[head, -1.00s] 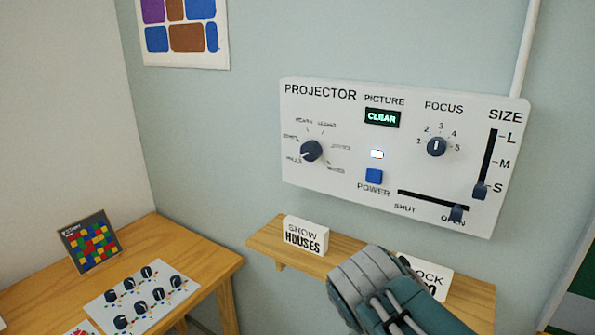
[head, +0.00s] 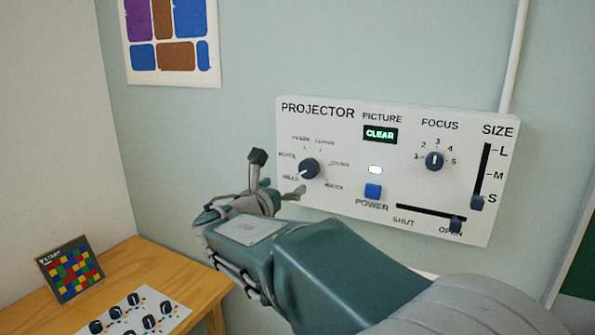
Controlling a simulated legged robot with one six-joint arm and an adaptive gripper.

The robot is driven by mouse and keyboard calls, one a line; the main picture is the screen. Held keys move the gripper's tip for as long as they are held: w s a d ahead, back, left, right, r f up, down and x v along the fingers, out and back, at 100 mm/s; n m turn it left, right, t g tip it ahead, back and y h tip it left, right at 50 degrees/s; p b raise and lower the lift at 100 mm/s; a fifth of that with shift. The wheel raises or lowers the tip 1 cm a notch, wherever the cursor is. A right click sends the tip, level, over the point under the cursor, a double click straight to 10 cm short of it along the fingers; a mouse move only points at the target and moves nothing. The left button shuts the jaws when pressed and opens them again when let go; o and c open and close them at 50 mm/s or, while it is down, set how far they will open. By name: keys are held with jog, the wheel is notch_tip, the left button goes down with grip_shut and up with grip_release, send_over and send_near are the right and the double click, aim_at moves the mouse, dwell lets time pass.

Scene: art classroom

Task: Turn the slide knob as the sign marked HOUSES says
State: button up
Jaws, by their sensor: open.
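The projector panel (head: 330,112) is on the wall. Its slide knob (head: 309,168) is a dark round dial at the left, ringed by small blurred labels. Its white pointer line aims to the lower left, toward a label that seems to read HILLS. The sign reading SHOW HOUSES is hidden behind my arm now. My gripper (head: 278,173) is open, with its fingers apart just left of and below the knob in the picture. I see no contact with the knob. Nothing is between the fingers.
A blue POWER button (head: 372,191), a FOCUS dial (head: 434,161), a SIZE slider (head: 477,203) and a SHUT/OPEN slider (head: 456,224) share the panel. A wooden table (head: 207,286) at lower left holds a board with several knobs (head: 165,302) and a coloured-square picture (head: 70,268).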

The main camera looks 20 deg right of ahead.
aim_at(306, 171)
jog(key=x, duration=1)
jog(key=shift+d, duration=0.15)
jog(key=c, duration=1.1)
